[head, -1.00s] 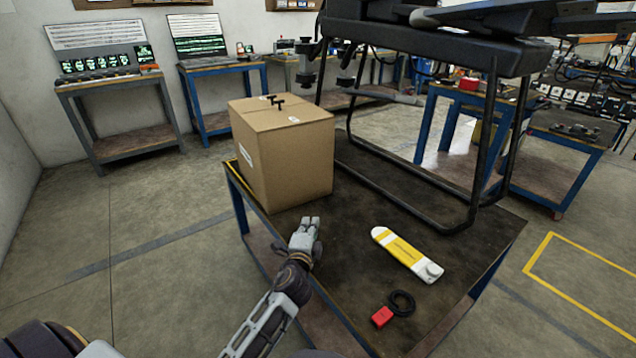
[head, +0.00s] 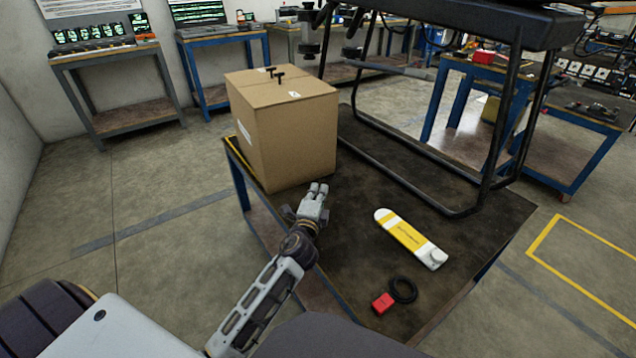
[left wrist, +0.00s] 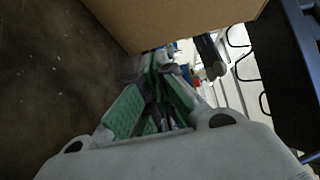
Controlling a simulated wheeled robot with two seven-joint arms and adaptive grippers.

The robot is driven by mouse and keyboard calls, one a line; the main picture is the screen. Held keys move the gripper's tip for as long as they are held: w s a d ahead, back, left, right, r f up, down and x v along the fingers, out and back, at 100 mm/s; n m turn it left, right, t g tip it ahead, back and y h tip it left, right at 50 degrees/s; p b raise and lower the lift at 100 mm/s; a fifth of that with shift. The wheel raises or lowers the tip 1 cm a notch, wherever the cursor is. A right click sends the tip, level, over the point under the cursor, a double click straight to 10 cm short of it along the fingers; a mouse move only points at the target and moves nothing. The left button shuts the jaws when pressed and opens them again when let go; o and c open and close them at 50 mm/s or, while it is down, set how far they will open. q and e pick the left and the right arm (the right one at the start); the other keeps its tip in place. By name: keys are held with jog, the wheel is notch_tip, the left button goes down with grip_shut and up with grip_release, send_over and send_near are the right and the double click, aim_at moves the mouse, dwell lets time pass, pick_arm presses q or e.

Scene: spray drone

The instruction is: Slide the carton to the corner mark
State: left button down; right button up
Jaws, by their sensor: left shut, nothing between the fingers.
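The brown cardboard carton (head: 290,135) stands upright at the far left corner of the dark workbench top (head: 355,215). A yellow line (head: 240,160) shows on the bench edge along the carton's left side; the rest of any mark is hidden. My left gripper (head: 316,190) is shut and empty, just in front of the carton's near face, low over the bench. In the left wrist view the carton (left wrist: 175,20) fills the top and the green-padded fingers (left wrist: 150,95) are close to it. I cannot tell whether they touch. My right gripper is not in view.
The drone's black landing frame (head: 430,200) stands on the bench to the right of the carton. A yellow and white device (head: 410,238) and a red tag with a black ring (head: 384,303) lie nearer. The bench front is clear on the left.

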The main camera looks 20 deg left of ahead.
aim_at(321, 158)
pick_arm(q)
jog(key=shift+x, duration=1.4)
jog(key=shift+b+x, duration=0.3)
jog(key=shift+x, duration=0.65)
jog(key=shift+w+a, duration=0.15)
jog(key=shift+w, duration=0.5)
jog(key=shift+w+a, duration=0.15)
jog(key=shift+w, duration=0.5)
jog(key=shift+w+a+b, duration=0.15)
jog(key=shift+w+b, duration=0.25)
jog(key=shift+w, duration=0.25)
jog(key=shift+w+a, duration=0.3)
jog(key=shift+w, duration=0.3)
jog(key=shift+w+a+b, duration=0.3)
jog(key=shift+w+a, duration=0.2)
jog(key=shift+a, duration=0.35)
jog(key=shift+w+a, duration=0.4)
jog(key=shift+a, duration=0.2)
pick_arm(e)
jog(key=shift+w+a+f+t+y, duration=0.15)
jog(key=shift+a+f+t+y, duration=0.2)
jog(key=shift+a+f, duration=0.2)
